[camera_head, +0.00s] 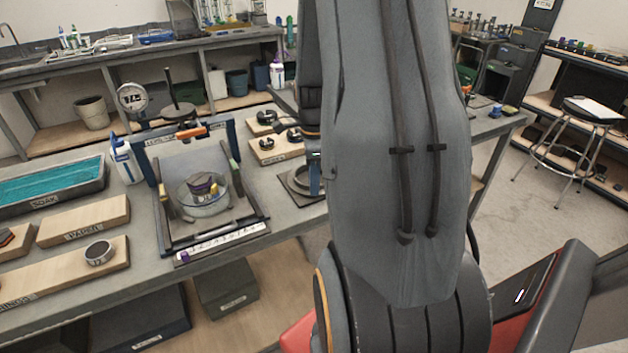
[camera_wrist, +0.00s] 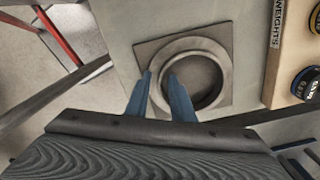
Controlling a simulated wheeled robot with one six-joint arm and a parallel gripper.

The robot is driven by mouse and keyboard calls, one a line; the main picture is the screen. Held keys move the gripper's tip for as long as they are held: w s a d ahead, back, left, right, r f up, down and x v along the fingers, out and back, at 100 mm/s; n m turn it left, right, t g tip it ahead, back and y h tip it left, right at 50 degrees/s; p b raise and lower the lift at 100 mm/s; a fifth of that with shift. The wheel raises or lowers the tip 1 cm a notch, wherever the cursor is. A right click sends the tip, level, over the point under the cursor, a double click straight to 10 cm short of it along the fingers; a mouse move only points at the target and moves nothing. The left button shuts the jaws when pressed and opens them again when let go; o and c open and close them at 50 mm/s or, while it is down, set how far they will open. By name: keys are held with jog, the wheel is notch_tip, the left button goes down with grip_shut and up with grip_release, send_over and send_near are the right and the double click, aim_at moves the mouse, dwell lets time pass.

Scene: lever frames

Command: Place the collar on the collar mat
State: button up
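The collar, a thick grey ring (camera_wrist: 218,66), lies over a square dark mat (camera_wrist: 222,112) in the wrist view; both look level, and I cannot tell whether they touch. In the head view the collar (camera_head: 299,177) and mat (camera_head: 288,196) sit at the bench's front edge, partly hidden by my arm. My gripper's blue fingers (camera_wrist: 159,74) reach the collar's left wall, one tip outside it and one towards the inside. A narrow gap shows between them. I cannot tell whether they press on the wall. In the head view one blue finger (camera_head: 314,177) shows beside the collar.
A wooden block marked WEIGHTS (camera_wrist: 282,50) with dark round weights stands right of the mat. A frame with a glass dish (camera_head: 204,196) stands left of it. Another metal ring (camera_head: 99,252) rests on a wooden board at the far left. My arm hides much of the head view.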

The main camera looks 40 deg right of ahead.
notch_tip(320, 180, up, 12)
jog(key=b, duration=0.3)
jog(key=s+a+f+n, duration=0.2)
jog(key=a+n, duration=0.6)
jog(key=s+a+f+n, duration=0.2)
jog(key=a+f+n, duration=0.1)
jog(key=a+n, duration=0.5)
jog(key=s+a+f+n+t, duration=0.1)
jog(key=s+a+f+n, duration=0.1)
jog(key=a+n, duration=0.7)
jog(key=shift+s+a+f, duration=0.2)
jog(key=shift+s+a, duration=0.05)
jog(key=shift+a, duration=0.2)
